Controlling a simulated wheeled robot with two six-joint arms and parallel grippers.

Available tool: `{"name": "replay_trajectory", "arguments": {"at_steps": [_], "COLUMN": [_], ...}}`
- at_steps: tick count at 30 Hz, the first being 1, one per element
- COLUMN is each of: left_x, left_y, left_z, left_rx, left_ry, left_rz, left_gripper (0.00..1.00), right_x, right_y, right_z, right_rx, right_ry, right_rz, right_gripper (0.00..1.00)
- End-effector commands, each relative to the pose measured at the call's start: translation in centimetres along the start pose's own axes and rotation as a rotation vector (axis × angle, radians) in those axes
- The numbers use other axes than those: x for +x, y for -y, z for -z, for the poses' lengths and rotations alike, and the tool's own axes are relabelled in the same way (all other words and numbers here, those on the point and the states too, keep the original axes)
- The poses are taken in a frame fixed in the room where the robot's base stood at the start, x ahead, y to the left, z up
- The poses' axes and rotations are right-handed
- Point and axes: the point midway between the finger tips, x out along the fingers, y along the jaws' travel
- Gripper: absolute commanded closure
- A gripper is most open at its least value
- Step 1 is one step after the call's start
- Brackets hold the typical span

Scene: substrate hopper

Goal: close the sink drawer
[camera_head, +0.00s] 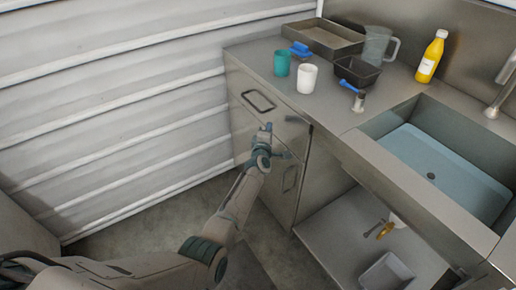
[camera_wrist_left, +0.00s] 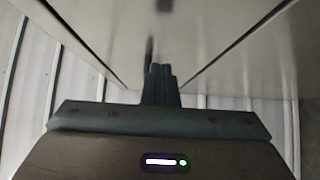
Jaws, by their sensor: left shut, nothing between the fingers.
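The metal sink cabinet has an upper drawer (camera_head: 242,92) with a dark loop handle (camera_head: 259,101), left of the sink. Its front looks flush or nearly flush with the cabinet; I cannot tell whether a small gap remains. My left gripper (camera_head: 267,130) is in front of the drawer's lower part, below and right of the handle. Its fingers are together and empty, and they also show in the left wrist view (camera_wrist_left: 160,80), pointing at a smooth metal panel. I cannot tell whether they touch it. My right gripper is not seen.
The counter holds a green cup (camera_head: 282,63), a white cup (camera_head: 307,78), a black container (camera_head: 357,72), a tray (camera_head: 322,40), a jug (camera_head: 378,45) and a yellow bottle (camera_head: 431,57).

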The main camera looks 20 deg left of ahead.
Motion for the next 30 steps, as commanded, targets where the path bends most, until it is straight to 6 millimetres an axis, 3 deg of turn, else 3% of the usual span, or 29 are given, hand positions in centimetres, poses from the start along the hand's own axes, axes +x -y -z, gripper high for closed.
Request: {"name": "replay_trajectory", "arguments": {"at_steps": [8,18,24,30], "left_x": [-2.9,-8.4,-10.0,-10.3], "left_y": [-0.1,0.2,0.2,0.4], "left_z": [0.2,0.2,0.2,0.2], "left_rx": [0.000,0.000,0.001,0.004], "left_ry": [-0.001,-0.001,-0.002,-0.001], "left_rz": [0.002,0.004,0.003,0.005], "left_gripper": [1.00,1.00,1.00,1.00], "right_x": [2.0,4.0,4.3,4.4], "right_y": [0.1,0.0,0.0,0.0], "right_z": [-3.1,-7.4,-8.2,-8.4], "right_rx": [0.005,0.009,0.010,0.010], "right_ry": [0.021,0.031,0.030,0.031], "right_rz": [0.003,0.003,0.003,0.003], "right_gripper": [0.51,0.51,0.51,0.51]}}
